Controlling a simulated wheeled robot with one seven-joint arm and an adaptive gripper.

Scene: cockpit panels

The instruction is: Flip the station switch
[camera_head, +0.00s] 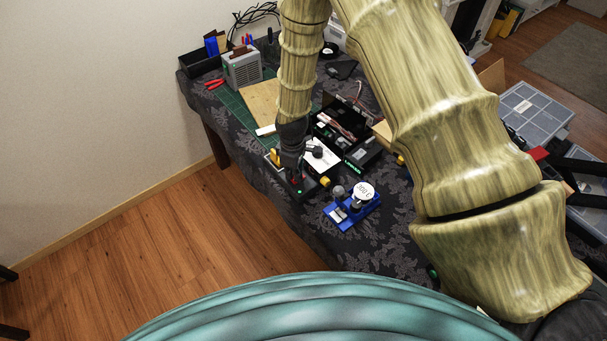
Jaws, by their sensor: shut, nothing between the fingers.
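My gripper (293,160) is at the end of my arm, in the middle of the head view. It is shut and points down, with its fingertips over or against a small black box near the table's front edge. The black box (304,190) shows a small green light and a red spot beside the fingers. I cannot tell whether the fingers touch it. The switch itself cannot be made out; my gripper covers part of the box. A grey box-shaped unit (242,69) stands at the back left of the table.
A blue device with a round white dial (362,192) stands close on the right. Black electronics boxes (343,123) lie behind. A green mat (232,101) holds a wooden board (260,103). Clear-lidded organizers (535,110) are at right. Open wooden floor (190,240) lies at left.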

